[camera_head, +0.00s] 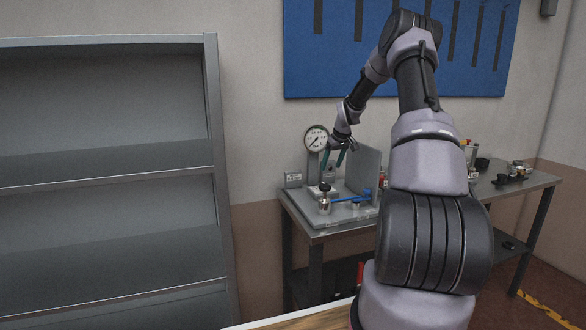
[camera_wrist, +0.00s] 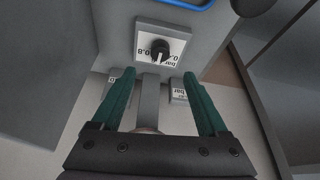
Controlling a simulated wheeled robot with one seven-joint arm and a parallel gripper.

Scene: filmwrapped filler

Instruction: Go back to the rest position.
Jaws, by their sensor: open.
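My gripper (camera_head: 339,158) hangs over the left end of the grey workbench (camera_head: 315,236), in front of a round pressure gauge (camera_head: 316,138). Its two green fingers also show in the wrist view (camera_wrist: 158,98), spread apart with nothing held between them. In the wrist view a white label with a black knob (camera_wrist: 159,50) lies beyond the fingertips. A grey post stands between the fingers in that picture, and I cannot tell its distance from them.
A rig with a small metal canister (camera_head: 324,204) and a blue lever (camera_head: 350,198) sits below my gripper. A grey upright panel (camera_head: 364,168) stands beside it. Empty grey shelves (camera_head: 110,175) fill the left. A blue wall board (camera_head: 330,60) hangs behind. Small items crowd the bench's right end.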

